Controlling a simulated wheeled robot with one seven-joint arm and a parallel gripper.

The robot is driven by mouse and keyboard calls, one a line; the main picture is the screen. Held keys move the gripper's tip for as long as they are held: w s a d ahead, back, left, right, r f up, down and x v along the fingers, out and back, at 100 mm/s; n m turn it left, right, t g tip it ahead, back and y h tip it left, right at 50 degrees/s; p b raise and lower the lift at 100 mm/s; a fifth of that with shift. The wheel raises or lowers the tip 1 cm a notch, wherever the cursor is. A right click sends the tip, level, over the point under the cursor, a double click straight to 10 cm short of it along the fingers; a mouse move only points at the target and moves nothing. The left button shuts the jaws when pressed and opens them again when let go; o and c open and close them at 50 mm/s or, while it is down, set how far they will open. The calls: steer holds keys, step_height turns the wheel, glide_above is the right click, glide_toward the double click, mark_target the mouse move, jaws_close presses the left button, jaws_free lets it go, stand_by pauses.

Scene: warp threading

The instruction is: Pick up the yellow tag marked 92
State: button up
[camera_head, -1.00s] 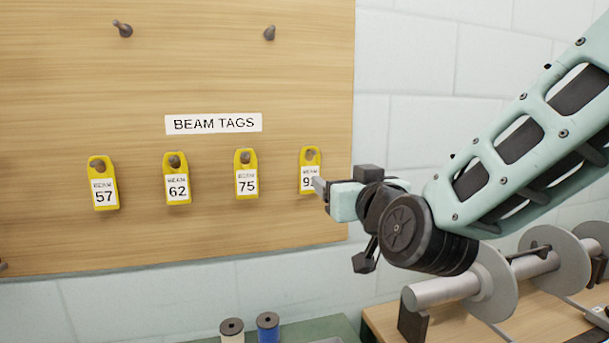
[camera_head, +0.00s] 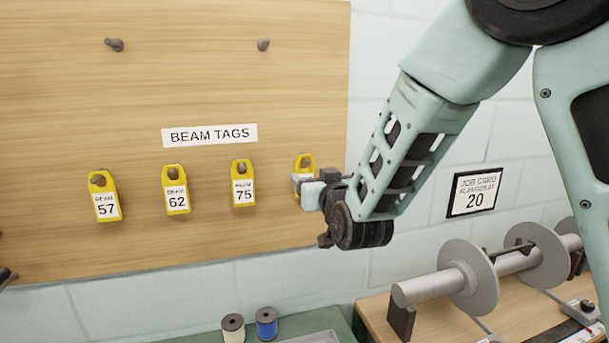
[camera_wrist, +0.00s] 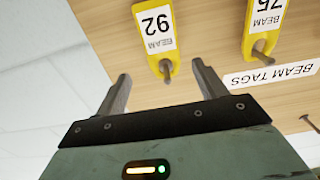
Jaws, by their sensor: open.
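The yellow tag marked 92 (camera_wrist: 157,35) hangs on a peg on the wooden board, upside down in the wrist view. In the head view its top (camera_head: 304,162) shows, and my gripper (camera_head: 300,182) covers its label. My gripper also shows in the wrist view (camera_wrist: 164,84), open and empty. Its two fingers point toward the tag, one to each side of it in the picture, with the tag beyond the fingertips. I cannot tell how far the tips are from the tag's surface.
Tags 75 (camera_head: 243,183), 62 (camera_head: 176,189) and 57 (camera_head: 104,196) hang to the left on the board (camera_head: 120,100). Two bare pegs are above. A bench with a metal roller and flanges (camera_head: 470,275) stands at lower right. Thread spools (camera_head: 233,328) stand below the board.

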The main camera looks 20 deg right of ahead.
mark_target(305, 173)
steer(key=shift+w+a+f+p, duration=0.15)
steer(key=shift+w+p, duration=0.35)
steer(key=shift+w, duration=0.4)
steer(key=shift+w+f+p, duration=0.1)
steer(key=shift+w+p, duration=0.35)
steer(key=shift+w, duration=0.5)
steer(key=shift+w+a+f+p, duration=0.15)
steer(key=shift+w+p, duration=0.35)
steer(key=shift+w, duration=0.4)
steer(key=c, duration=1.1)
